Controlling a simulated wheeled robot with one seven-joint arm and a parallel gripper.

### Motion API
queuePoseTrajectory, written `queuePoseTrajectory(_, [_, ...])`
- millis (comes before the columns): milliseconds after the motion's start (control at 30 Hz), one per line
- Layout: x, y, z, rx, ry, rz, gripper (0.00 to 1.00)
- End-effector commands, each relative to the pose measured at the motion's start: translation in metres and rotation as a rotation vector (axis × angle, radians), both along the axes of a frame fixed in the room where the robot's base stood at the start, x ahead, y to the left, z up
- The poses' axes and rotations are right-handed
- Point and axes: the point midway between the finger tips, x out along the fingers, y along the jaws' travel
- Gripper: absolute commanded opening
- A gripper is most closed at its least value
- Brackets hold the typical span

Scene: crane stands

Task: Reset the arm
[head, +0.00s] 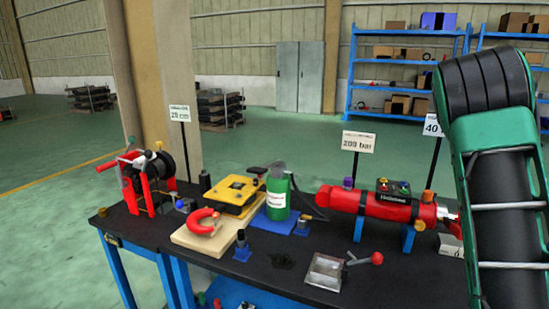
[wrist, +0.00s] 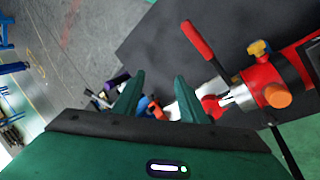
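My gripper (wrist: 157,90) shows in the wrist view with its two green fingers apart and nothing visibly held between them. Small blue, red and white items lie beyond the fingers, partly hidden by them. In the head view my green and black arm fills the right side, and the gripper itself cannot be seen there. In the wrist view a red cylinder assembly (wrist: 265,85) with an orange knob and a red-handled lever (wrist: 204,45) is to the right of the fingers, apparently close by.
Blue shelves (head: 350,88) stand farther back; open floor lies left.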

Motion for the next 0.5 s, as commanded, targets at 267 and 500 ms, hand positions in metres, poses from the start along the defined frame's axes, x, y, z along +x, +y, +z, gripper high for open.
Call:
queuePoseTrajectory(267, [-0.082, 0.015, -0.014, 0.154, -0.063, 0.146, 0.38])
queuePoseTrajectory(500, [-0.140, 0.052, -0.032, 0.242, -0.137, 0.310, 0.38])
